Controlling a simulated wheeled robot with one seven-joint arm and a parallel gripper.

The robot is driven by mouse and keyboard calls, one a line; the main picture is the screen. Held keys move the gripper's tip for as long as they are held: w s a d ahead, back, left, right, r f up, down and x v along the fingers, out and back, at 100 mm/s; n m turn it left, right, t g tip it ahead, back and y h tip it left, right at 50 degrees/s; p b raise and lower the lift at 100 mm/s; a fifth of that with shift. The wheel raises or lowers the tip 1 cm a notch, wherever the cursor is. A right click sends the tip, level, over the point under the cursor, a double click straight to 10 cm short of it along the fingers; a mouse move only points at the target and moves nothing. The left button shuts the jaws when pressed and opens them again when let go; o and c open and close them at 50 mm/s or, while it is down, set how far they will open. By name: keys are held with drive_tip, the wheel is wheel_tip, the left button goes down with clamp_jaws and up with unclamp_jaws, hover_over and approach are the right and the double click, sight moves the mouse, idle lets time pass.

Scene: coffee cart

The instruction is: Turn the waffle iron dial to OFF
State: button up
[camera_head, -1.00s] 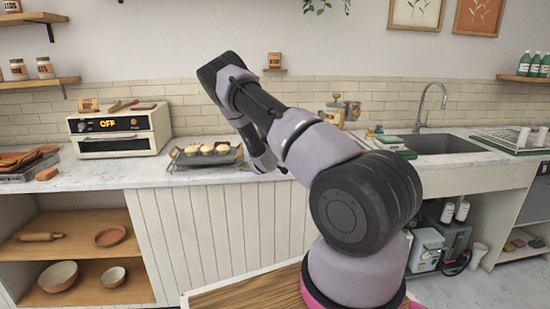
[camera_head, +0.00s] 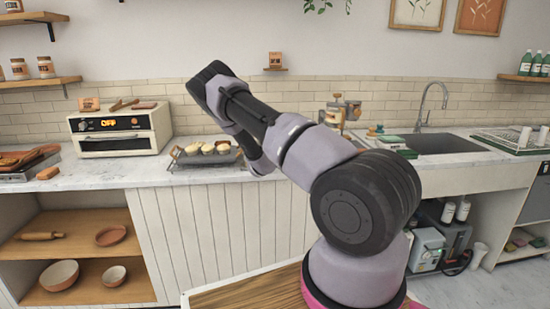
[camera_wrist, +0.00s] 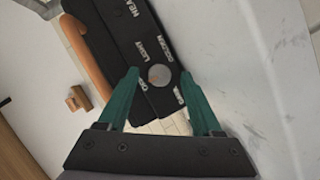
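In the wrist view, the waffle iron (camera_wrist: 120,35) is a black body with white lettering around a round grey dial (camera_wrist: 159,75). I can read what looks like OFF and LIGHT on the dial's left side; other labels are on its right. Which label the dial points at is not clear. My gripper (camera_wrist: 159,72) is open, its green fingers on either side of the dial with visible gaps; I cannot tell how far above it the tips are. In the head view my gripper is hidden behind my arm, and I cannot make out the dial.
An orange-brown bar (camera_wrist: 88,55) runs along the waffle iron's edge. A pale counter (camera_wrist: 240,60) lies to its right. In the head view, a cream oven (camera_head: 120,140) with a lit OFF display and a tray of baked goods (camera_head: 178,164) stand on the counter. A sink (camera_head: 445,143) is at right.

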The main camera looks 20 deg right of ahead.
drive_tip(key=v, duration=1)
drive_tip(key=shift+s+a, duration=0.25)
drive_tip(key=shift+s, duration=0.05)
drive_tip(key=shift+r, duration=0.1)
